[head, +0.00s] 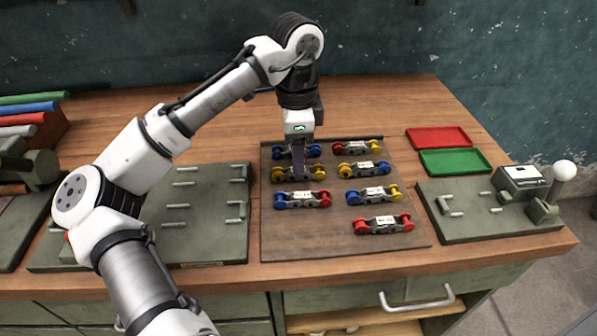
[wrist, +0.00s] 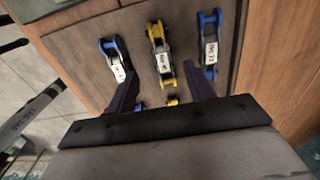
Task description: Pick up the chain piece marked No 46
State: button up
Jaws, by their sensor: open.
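My gripper (head: 298,172) points down over the left column of chain pieces, at the yellow-ended chain piece (head: 314,173) in the second row from the back. In the wrist view, my gripper (wrist: 160,92) is open, with one dark finger on each side of the yellow-ended piece (wrist: 155,35). Its white label begins with "No", but I cannot read the number surely. The piece lies flat on the board, and I cannot tell the height of the fingertips above it. No label clearly reads 46 in either view.
Other chain pieces lie close on both sides: a blue-ended one (wrist: 209,30) and another with a blue end (wrist: 107,46). More lie in the board's right column (head: 374,194). Red (head: 438,138) and green (head: 455,161) trays are at the right. A pegged fixture (head: 210,215) stands left of the board.

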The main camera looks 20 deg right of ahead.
jog(key=f, duration=0.4)
jog(key=shift+w+d+f+p, duration=0.1)
jog(key=shift+d+f+p, duration=0.1)
jog(key=shift+d+p, duration=0.1)
jog(key=shift+c, duration=0.3)
grip_shut()
jog(key=shift+r, duration=0.1)
